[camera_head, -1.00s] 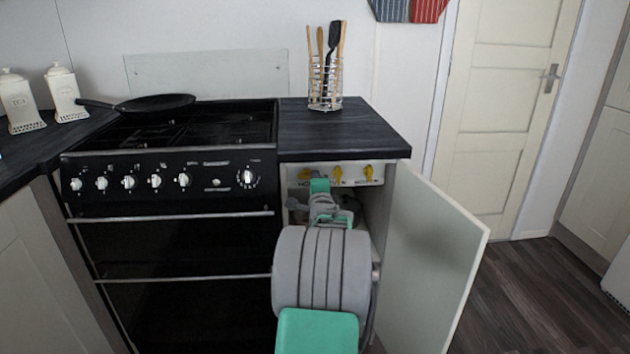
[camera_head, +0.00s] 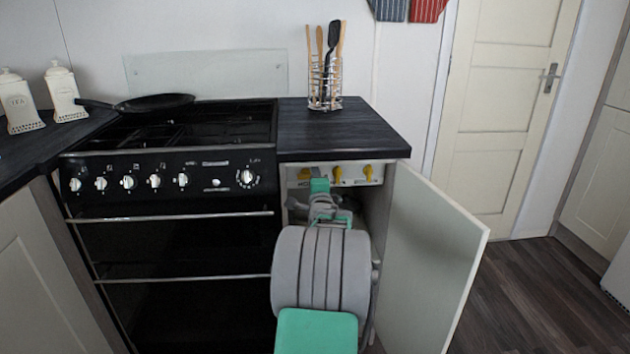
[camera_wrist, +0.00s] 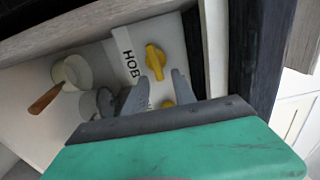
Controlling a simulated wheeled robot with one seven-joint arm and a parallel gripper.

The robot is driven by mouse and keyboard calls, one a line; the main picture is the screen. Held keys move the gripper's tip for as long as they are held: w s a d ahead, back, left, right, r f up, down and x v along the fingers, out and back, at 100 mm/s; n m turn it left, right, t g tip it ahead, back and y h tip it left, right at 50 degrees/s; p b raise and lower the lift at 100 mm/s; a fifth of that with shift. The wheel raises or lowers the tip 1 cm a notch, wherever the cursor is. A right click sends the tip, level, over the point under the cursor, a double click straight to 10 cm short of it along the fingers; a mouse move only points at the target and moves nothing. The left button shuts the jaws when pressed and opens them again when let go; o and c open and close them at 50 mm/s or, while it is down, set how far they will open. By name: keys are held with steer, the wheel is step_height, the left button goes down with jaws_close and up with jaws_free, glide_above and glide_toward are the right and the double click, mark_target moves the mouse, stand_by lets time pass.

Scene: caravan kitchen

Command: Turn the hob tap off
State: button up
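The hob tap is a yellow lever on a pale panel inside the open cupboard, beside the word HOB in the wrist view (camera_wrist: 154,61). In the head view it is the leftmost yellow tap (camera_head: 305,174), partly hidden by my arm. My gripper (camera_wrist: 160,75) is open, its two grey fingers apart and pointing at the hob tap. The tap lies just past the fingertips; I cannot tell whether they touch it. In the head view my gripper (camera_head: 320,186) is at the cupboard opening below the panel, its fingers unclear.
Two more yellow taps, a middle one (camera_head: 337,174) and a right one (camera_head: 368,172), sit on the same panel. The open cupboard door (camera_head: 430,260) stands right of my arm. The black cooker (camera_head: 170,240) is left. A pan (camera_wrist: 74,72) is inside the cupboard.

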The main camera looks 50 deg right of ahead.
steer(key=p+v, duration=0.1)
steer(key=v, duration=0.6)
steer(key=shift+s+a, duration=0.25)
steer(key=shift+a, duration=0.05)
